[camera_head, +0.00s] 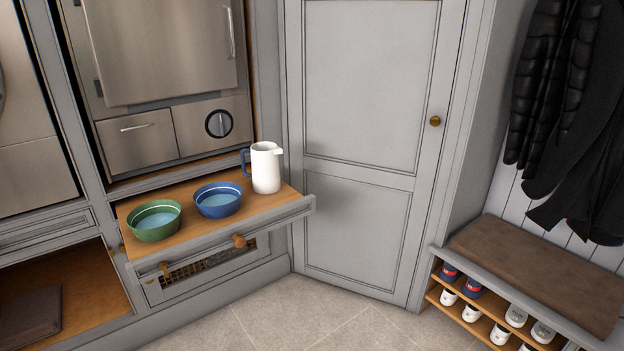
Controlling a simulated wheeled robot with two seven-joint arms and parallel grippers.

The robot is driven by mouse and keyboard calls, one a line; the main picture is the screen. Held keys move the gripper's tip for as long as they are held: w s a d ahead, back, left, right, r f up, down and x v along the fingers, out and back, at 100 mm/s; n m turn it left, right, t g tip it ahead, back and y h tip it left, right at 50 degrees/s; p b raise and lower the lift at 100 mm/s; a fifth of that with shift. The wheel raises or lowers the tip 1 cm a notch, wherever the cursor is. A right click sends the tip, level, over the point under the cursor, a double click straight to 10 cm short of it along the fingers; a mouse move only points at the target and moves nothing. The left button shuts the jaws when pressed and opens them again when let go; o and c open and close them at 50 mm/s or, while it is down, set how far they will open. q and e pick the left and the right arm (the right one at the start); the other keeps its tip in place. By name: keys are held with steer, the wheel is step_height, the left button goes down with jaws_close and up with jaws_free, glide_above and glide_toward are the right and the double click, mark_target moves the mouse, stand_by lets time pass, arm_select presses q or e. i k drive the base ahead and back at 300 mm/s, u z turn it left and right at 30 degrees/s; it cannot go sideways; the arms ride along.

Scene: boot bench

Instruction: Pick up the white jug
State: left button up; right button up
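The white jug (266,169) stands upright near the right end of a pulled-out wooden shelf (178,189). Its blue handle is on its left side and its spout points right. The jug is just right of a blue bowl (218,201), close behind it. Neither of my grippers is in the head view, so I cannot see whether they are open or shut.
A green bowl (154,222) sits at the shelf's left end. Both bowls seem to hold water. A closed grey door (365,90) is right of the shelf. A cushioned bench (535,268) with shoes below and hanging dark coats (575,110) are at the right. The tiled floor (310,312) is clear.

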mark_target(265, 176)
steer(key=z, duration=0.75)
steer(key=i, duration=1.5)
steer(key=u, duration=0.35)
